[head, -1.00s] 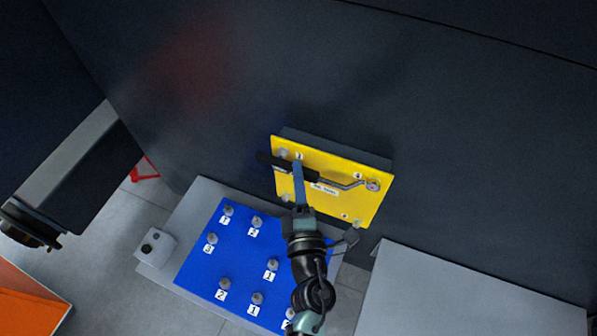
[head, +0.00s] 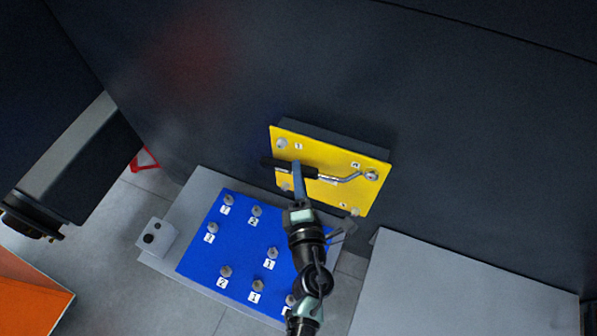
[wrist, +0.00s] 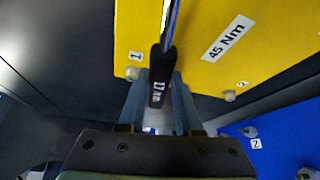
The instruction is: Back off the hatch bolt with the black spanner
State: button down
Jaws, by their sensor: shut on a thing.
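The yellow hatch plate (head: 325,196) is mounted on the dark chassis wall, with bolts near its corners. The spanner has a black handle (head: 280,165) and a bent metal shaft running right to the hatch bolt (head: 371,175) at the plate's upper right. Its end appears to sit on that bolt. My gripper (head: 298,172) is shut on the black handle, left of the bolt, in front of the plate. In the wrist view the handle (wrist: 160,75) lies between my fingers; the bolt end is out of that view.
Below is a blue panel (head: 245,235) with several numbered bolts on a grey base. A grey box (head: 157,239) stands at its left. A grey surface (head: 460,290) lies at lower right. A "45 Nm" label (wrist: 228,38) is on the plate.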

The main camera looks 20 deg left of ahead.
jog(key=s+b, duration=0.2)
jog(key=s, duration=0.8)
jog(key=shift+s+f, duration=0.35)
dwell(1.1)
jog(key=shift+d, duration=0.15)
dwell(1.1)
